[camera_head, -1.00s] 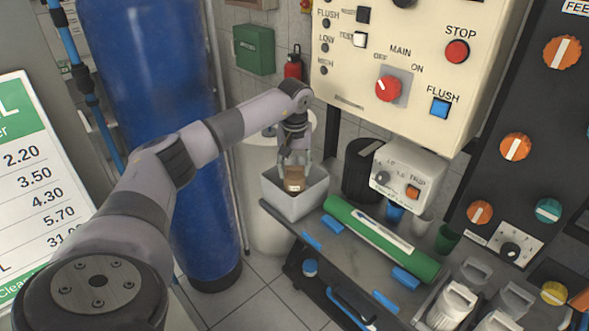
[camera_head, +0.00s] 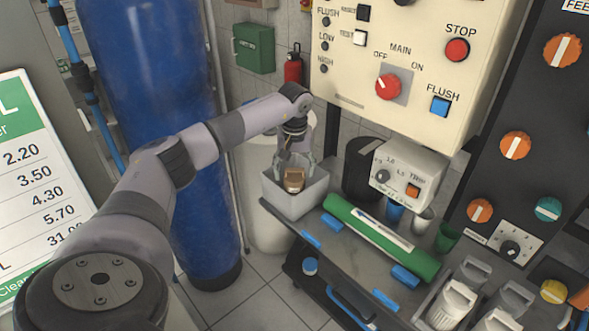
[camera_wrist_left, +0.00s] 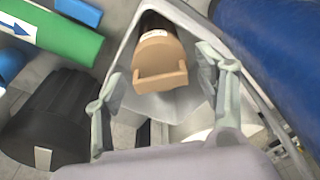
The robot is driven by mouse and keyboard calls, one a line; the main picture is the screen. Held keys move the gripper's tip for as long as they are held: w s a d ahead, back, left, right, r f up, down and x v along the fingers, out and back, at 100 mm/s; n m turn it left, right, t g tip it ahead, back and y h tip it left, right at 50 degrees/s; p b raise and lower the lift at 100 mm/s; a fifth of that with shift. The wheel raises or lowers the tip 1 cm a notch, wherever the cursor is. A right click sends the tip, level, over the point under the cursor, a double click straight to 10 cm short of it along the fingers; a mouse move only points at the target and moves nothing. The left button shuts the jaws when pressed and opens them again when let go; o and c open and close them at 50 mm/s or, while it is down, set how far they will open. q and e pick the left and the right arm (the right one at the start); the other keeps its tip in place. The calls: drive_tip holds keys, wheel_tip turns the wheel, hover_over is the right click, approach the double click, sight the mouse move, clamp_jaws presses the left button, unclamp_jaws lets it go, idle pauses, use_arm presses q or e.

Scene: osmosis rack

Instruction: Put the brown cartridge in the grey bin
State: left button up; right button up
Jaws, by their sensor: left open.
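The brown cartridge (camera_head: 293,180) is inside the grey bin (camera_head: 291,204) at the left end of the bench. In the left wrist view the cartridge (camera_wrist_left: 160,60) has its handle toward me and a small white label, and it lies tilted within the bin walls. My left gripper (camera_head: 296,163) is over the bin with its fingers spread. In the wrist view the fingers stand apart on both sides of the cartridge, with gaps between. The bin's floor is mostly hidden. My right gripper is not in view.
A green tube (camera_head: 382,238) with a label lies on the bench right of the bin. A black container (camera_head: 360,170) and a control box (camera_head: 405,172) stand behind it. A tall blue tank (camera_head: 160,130) is left of the bin. White cartridges (camera_head: 452,304) stand at the lower right.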

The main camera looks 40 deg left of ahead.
use_arm(q)
drive_tip(key=shift+r, duration=0.15)
drive_tip(key=shift+r, duration=0.25)
wheel_tip(320, 180, up, 12)
drive_tip(key=s+d, duration=0.1)
drive_tip(key=shift+f+b, duration=0.25)
drive_tip(key=shift+b, duration=0.1)
